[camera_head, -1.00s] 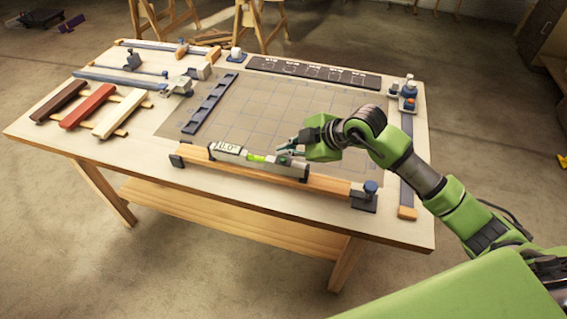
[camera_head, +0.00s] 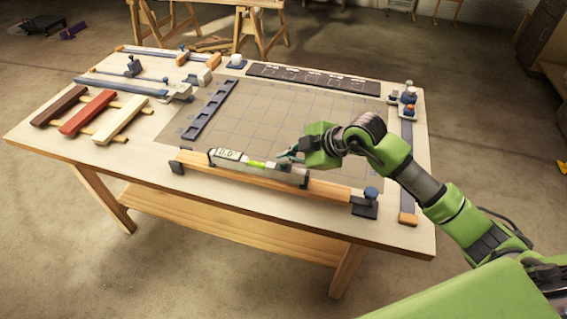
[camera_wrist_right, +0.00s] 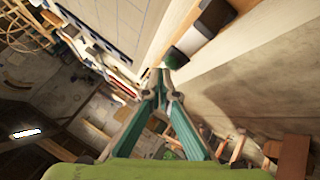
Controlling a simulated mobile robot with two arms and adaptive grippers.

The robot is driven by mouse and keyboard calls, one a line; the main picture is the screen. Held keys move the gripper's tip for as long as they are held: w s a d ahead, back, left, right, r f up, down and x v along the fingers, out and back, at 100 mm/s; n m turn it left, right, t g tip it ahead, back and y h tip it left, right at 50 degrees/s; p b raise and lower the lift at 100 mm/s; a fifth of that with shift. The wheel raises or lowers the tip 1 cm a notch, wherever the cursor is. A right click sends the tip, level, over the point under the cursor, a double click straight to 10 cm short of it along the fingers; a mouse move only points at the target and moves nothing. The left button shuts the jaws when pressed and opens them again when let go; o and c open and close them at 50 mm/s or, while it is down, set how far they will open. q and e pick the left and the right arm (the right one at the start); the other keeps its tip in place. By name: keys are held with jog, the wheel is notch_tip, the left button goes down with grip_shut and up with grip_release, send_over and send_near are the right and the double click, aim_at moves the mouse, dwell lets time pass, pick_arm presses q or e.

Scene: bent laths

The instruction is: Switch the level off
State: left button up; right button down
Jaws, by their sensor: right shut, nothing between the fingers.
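The level (camera_head: 232,156) is a grey bar with a lit pale display at its left and a bright green vial near its middle. It lies along the wooden lath (camera_head: 330,189) at the table's front edge. The display digits are small; they look like a zero reading. My right gripper (camera_head: 284,157) is shut and empty, its fingertips at the right part of the level, covering part of its top. I cannot tell whether they touch it. In the right wrist view, the closed teal fingers (camera_wrist_right: 159,76) point toward the lath and level. My left gripper is not in view.
Dark clamps (camera_head: 365,203) hold the lath's ends. Brown, red and cream laths (camera_head: 88,112) lie at the left. A notched dark strip (camera_head: 210,108) and a gridded mat (camera_head: 270,115) lie behind the level. A blue-grey bar clamp (camera_head: 407,165) lies at the right edge.

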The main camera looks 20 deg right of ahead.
aim_at(286, 166)
jog(key=shift+f, duration=0.1)
dwell(0.4)
jog(key=shift+f, duration=0.3)
jog(key=shift+r+p, duration=0.4)
jog(key=shift+r, duration=0.05)
dwell(0.3)
notch_tip(286, 166, up, 6)
jog(key=p, duration=0.5)
jog(key=shift+p, duration=0.4)
